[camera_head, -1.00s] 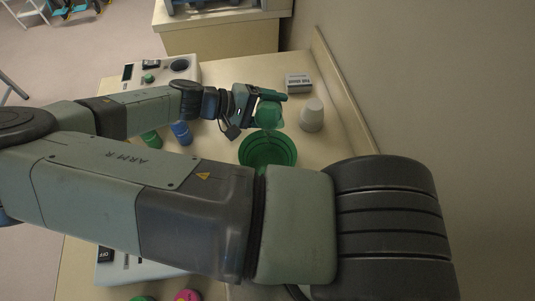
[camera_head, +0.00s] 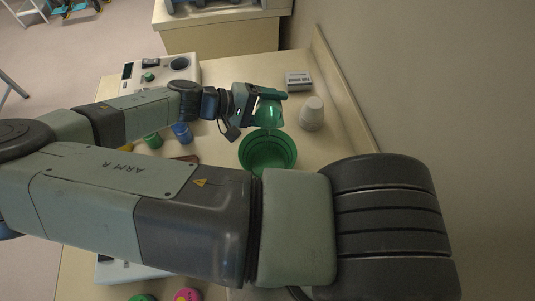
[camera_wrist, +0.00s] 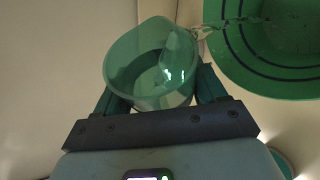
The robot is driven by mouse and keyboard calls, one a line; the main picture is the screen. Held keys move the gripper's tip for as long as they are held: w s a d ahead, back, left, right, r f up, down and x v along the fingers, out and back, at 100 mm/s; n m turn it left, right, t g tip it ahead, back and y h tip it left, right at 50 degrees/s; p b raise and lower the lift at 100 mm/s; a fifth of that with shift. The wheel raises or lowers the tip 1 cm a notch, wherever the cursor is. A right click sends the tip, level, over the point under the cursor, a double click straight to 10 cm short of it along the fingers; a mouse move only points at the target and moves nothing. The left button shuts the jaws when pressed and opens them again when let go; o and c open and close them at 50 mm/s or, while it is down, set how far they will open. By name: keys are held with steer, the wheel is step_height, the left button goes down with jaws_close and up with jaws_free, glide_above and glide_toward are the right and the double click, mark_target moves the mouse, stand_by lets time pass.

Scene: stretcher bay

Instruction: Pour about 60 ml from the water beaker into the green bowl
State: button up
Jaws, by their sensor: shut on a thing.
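My gripper (camera_head: 264,94) is shut on the clear, green-tinted water beaker (camera_head: 268,114). In the wrist view the beaker (camera_wrist: 150,85) sits between both fingers (camera_wrist: 157,92), tilted, with some water inside. A thin clear stream runs from its lip towards the green bowl (camera_wrist: 230,70), over whose inside it shows. In the head view the green bowl (camera_head: 267,160) stands on the table just below and in front of the beaker. The water level in the bowl cannot be made out.
A white cup (camera_head: 311,115) stands right of the beaker, with a small box (camera_head: 299,81) behind it. A white device (camera_head: 150,72) is at the back left. Blue (camera_head: 181,132) and green (camera_head: 153,140) containers stand left of the bowl. A raised edge (camera_head: 345,90) bounds the table's right side.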

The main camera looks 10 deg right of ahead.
steer(key=shift+r, duration=0.15)
stand_by(0.3)
steer(key=shift+s+a+f+m+t+h+p, duration=0.15)
steer(key=shift+s+f+m+t+h+p, duration=0.15)
steer(key=shift+s+m+p, duration=0.25)
stand_by(0.5)
steer(key=shift+w+r+n, duration=0.25)
steer(key=shift+w+r, duration=0.05)
steer(key=shift+w, duration=0.2)
steer(key=shift+w+f+n+g+y, duration=0.1)
steer(key=shift+f+n+g+y, duration=0.35)
steer(key=shift+n+g, duration=0.25)
steer(key=shift+r+n+g+y+b, duration=0.35)
steer(key=shift+r+n+g+b, duration=0.35)
steer(key=shift+n+g, duration=0.3)
steer(key=shift+w+f+n, duration=0.1)
steer(key=shift+f+n, duration=0.1)
steer(key=shift+n, duration=0.1)
steer(key=shift+d, duration=0.2)
